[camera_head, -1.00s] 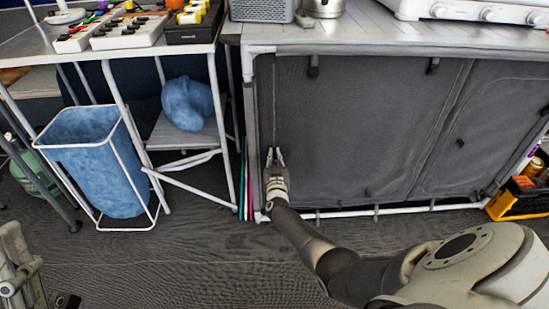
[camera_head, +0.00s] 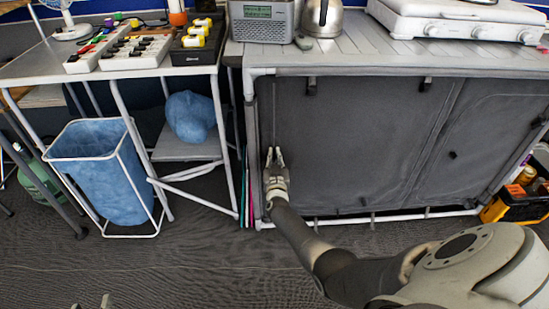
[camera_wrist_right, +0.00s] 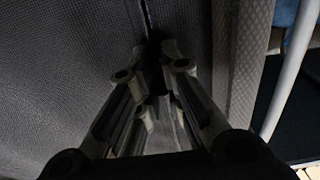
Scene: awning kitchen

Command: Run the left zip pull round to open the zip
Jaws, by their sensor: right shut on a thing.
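The grey fabric front (camera_head: 360,140) of the cabinet has a zip line down its left side. My right gripper (camera_head: 274,155) is at this line, fingers pointing up, near the left frame post. In the right wrist view, my right gripper (camera_wrist_right: 155,50) is closed at the dark zip line (camera_wrist_right: 147,15). The left zip pull is not clearly visible; the fingertips hide what they hold. Of my left gripper (camera_head: 90,303), only what look like two small tips show at the bottom edge, far from the cabinet; its opening is unclear.
A radio (camera_head: 262,22), a kettle (camera_head: 321,18) and a white stove (camera_head: 460,20) stand on the cabinet top. Left is a table over a blue bin (camera_head: 105,185). A yellow-black crate (camera_head: 515,206) is by the cabinet's right side. The floor in front is clear.

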